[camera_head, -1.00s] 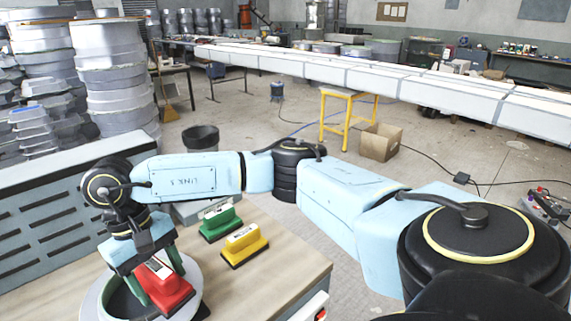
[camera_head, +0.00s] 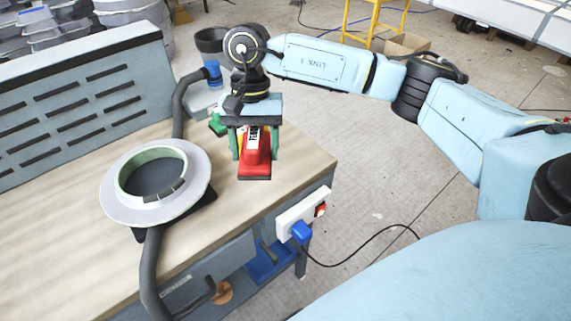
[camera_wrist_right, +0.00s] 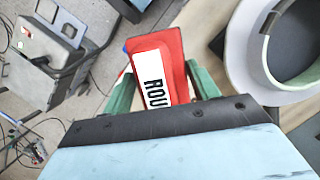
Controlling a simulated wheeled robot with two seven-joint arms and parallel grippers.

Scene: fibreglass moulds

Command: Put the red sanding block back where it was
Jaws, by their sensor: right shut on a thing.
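The red sanding block (camera_head: 256,165), with a white label, is held between the green fingers of my right gripper (camera_head: 254,146). It is to the right of the grey ring (camera_head: 114,202), near the bench's right edge; its height above the top is hard to tell. In the right wrist view the red block (camera_wrist_right: 174,45) shows its lettered label between the fingers (camera_wrist_right: 160,92), and the ring (camera_wrist_right: 240,50) is to the right. A green block (camera_head: 217,124) is behind my gripper, with a yellow block mostly hidden beside it. My left gripper is not in view.
The wooden bench top (camera_head: 225,215) is clear in front of the block. A slotted grey panel (camera_head: 85,105) stands along the back left. A black hose (camera_head: 180,105) rises behind the ring. A power strip (camera_head: 303,210) with a blue plug (camera_head: 300,232) is on the bench's side.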

